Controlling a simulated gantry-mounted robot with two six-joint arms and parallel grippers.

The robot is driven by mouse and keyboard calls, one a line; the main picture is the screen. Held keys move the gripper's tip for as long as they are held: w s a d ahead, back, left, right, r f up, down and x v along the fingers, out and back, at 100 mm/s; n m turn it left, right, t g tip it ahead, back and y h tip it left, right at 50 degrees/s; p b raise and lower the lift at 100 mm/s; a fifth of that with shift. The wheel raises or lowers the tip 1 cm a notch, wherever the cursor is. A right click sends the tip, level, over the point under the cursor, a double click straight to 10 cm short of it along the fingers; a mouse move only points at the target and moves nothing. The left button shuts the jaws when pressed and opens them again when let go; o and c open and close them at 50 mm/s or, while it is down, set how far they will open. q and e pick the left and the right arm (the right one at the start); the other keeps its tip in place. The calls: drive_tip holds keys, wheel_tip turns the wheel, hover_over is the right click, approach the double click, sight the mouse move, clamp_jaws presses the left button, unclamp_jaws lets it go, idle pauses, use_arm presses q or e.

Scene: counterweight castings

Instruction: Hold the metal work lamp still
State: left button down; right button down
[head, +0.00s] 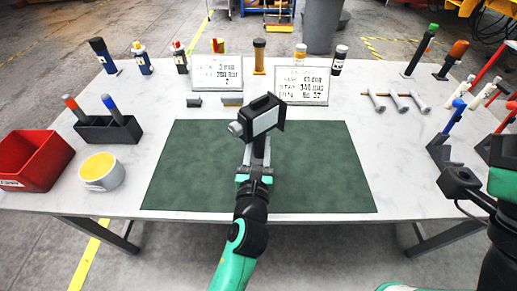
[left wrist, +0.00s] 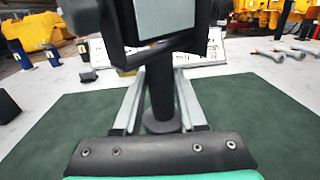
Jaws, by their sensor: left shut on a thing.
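The metal work lamp (head: 265,118) has a black housing with a pale panel and a grey knob at its left side. It is over the green mat in the middle of the table. My left gripper (head: 257,168) is shut on its stem from the front. In the left wrist view the two pale fingers (left wrist: 160,100) flank the dark stem (left wrist: 161,90), and the lamp head (left wrist: 160,25) runs out of the top edge. I cannot tell whether the lamp touches the mat. Part of my right arm shows at the right edge, but its fingers do not show.
The green mat (head: 185,170) is otherwise clear. A red bin (head: 32,160), a tin with a yellow top (head: 101,172) and a black tool holder (head: 108,130) stand at the left. Two white signs (head: 217,72) and several upright tools line the back. Metal pieces (head: 397,102) and more tools are at the right.

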sight(258, 149)
use_arm(q)
drive_tip(key=shift+w+f+b, duration=0.7)
drive_tip(key=shift+w+b, duration=0.3)
drive_tip(key=shift+b, duration=0.15)
drive_tip(key=shift+w+f+b, duration=0.65)
drive_tip(key=shift+w+b, duration=0.3)
drive_tip(key=shift+b, duration=0.15)
drive_tip(key=shift+f, duration=0.1)
drive_tip(key=shift+f+b, duration=0.4)
drive_tip(key=shift+f, duration=0.3)
drive_tip(key=shift+f, duration=0.2)
drive_tip(key=shift+a+f+p, duration=0.1)
drive_tip(key=shift+f+p, duration=0.2)
drive_tip(key=shift+f, duration=0.05)
idle(1.2)
drive_tip(key=c, duration=1)
unclamp_jaws()
drive_tip(key=shift+f, duration=0.2)
drive_tip(key=shift+r, duration=0.15)
clamp_jaws()
drive_tip(key=shift+r, duration=0.1)
